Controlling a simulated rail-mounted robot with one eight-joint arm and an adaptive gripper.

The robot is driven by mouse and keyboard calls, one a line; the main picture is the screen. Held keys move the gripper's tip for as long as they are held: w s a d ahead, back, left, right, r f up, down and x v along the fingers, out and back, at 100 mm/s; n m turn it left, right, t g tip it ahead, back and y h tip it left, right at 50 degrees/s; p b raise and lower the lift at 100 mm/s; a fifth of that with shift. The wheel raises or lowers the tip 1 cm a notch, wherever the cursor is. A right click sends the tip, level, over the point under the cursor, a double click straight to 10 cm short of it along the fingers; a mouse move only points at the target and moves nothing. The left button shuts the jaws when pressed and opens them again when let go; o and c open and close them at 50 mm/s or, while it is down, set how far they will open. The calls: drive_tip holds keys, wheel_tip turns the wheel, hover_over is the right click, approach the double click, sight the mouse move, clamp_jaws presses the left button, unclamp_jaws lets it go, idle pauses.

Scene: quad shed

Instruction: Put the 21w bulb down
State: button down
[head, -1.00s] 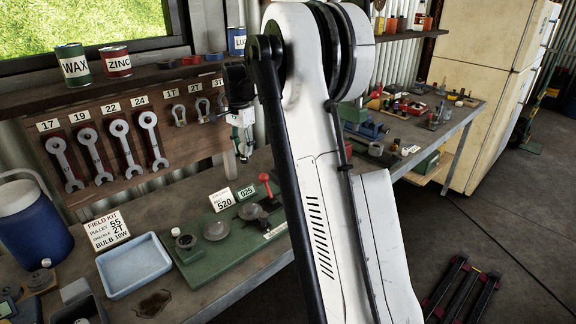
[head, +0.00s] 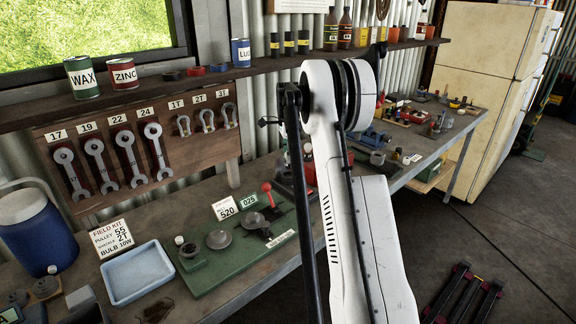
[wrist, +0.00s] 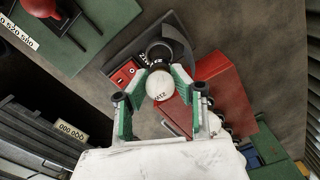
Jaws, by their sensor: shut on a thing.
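My gripper (wrist: 160,80) is in the wrist view, its green-padded fingers shut on a round white bulb. The bulb (wrist: 159,85) has dark lettering that looks like 21W. Beyond it is a dark holder (wrist: 125,58) with a round dark piece and a small red block with dots. The gap between the bulb and the surface below cannot be told. In the head view my white arm reaches over the bench, and the gripper and bulb are largely hidden behind it.
A red box (wrist: 228,95) lies close beside the gripper in the wrist view. In the head view, a green test board (head: 240,245) with a red-knobbed lever and a blue tray (head: 137,272) stand left of my arm. A shelf (head: 300,58) with cans and bottles runs above the bench.

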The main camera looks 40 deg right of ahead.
sight(288, 168)
drive_tip(key=shift+f, duration=1.9)
drive_tip(key=shift+f, duration=0.1)
drive_tip(key=shift+f, duration=0.15)
drive_tip(key=c, duration=1.7)
unclamp_jaws()
drive_tip(key=shift+c, duration=0.2)
drive_tip(key=shift+r, duration=0.2)
